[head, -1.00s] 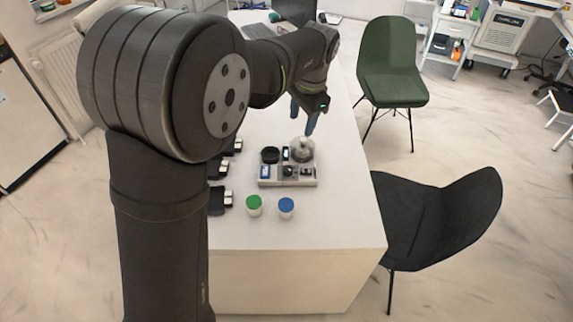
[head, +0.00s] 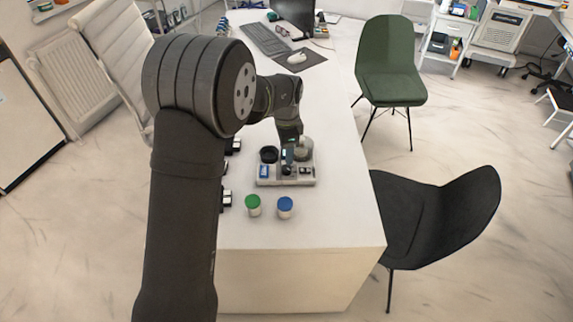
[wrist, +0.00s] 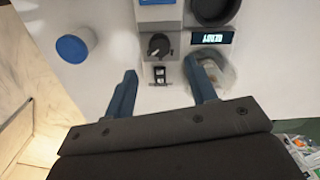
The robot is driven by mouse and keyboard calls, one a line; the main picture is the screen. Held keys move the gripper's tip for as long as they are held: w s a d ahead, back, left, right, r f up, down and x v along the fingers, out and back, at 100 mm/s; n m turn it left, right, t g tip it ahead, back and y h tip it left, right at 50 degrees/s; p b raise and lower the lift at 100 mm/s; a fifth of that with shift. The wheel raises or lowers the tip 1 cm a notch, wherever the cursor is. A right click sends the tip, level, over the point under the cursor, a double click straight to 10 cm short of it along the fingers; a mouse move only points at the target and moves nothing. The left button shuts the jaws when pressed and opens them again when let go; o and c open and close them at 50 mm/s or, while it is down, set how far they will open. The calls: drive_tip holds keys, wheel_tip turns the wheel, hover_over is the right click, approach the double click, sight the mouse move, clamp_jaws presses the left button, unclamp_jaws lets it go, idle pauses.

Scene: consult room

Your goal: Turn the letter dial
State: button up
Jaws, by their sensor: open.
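The device (head: 292,182) is a light grey panel on the white table. In the wrist view a dark round knob (wrist: 158,45) with a pointer, likely the letter dial, sits on it; any letters are too small to read. The knob also shows in the head view (head: 287,170). My gripper (wrist: 162,74) is open, its two blue fingers pointing toward the panel, apart from the knob. The knob lies just beyond the fingertips, roughly between them. The right finger overlaps a clear rounded part (wrist: 214,66). In the head view my gripper (head: 288,156) is over the device's back part.
A small lit display (wrist: 212,37) and a black round cup (wrist: 214,10) are beside the knob. A green-lidded jar (head: 253,205) and a blue-lidded jar (head: 285,207) stand in front of the device. A keyboard (head: 264,40) and a mouse (head: 297,58) lie farther back.

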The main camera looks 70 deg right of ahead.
sight(287, 168)
wheel_tip(287, 168, down, 7)
drive_tip(key=shift+f, duration=0.15)
drive_tip(key=c, duration=1)
